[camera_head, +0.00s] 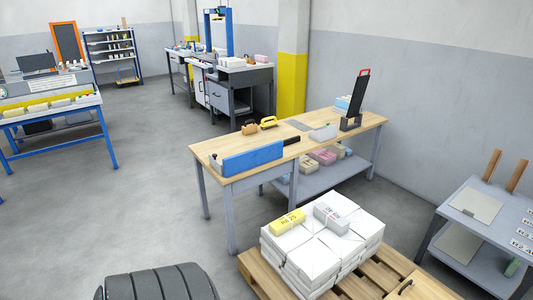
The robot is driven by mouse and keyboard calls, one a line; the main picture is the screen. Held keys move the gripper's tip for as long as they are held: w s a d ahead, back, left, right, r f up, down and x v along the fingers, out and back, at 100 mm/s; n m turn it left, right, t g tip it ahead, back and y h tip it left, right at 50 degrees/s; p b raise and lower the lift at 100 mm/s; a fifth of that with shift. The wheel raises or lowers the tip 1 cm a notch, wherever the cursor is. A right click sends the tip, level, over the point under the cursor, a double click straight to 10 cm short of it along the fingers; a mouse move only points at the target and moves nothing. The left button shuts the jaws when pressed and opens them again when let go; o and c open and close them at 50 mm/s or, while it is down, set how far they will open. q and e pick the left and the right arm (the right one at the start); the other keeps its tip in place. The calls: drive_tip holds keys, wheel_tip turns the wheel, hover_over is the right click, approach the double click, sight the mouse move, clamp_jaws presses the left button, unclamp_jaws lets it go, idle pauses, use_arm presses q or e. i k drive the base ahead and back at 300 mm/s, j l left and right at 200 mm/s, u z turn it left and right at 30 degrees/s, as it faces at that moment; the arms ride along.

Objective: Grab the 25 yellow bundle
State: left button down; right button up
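A yellow bundle (287,222) lies on top of a stack of white bundles (325,245), near the stack's back left part. Its printed label is too small to read surely. A grey-and-white bundle (331,216) lies just to its right on the same stack. The stack stands on a wooden pallet (262,280) at the bottom of the view.
A wooden-topped workbench (220,153) stands behind the stack, with coloured bundles on its lower shelf. A grey table (488,228) with upright wooden handles stands at the right. Open grey floor (130,210) lies to the left.

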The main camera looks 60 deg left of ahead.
sight(279, 227)
drive_tip(key=u, duration=1.75)
drive_tip(key=i+j+z, duration=0.15)
drive_tip(key=i+j, duration=0.25)
drive_tip(key=i+j+z, duration=0.1)
drive_tip(key=i+j, duration=0.25)
drive_tip(key=j, duration=0.15)
drive_tip(key=i+j+z, duration=0.15)
drive_tip(key=i+j, duration=0.2)
drive_tip(key=j, duration=0.15)
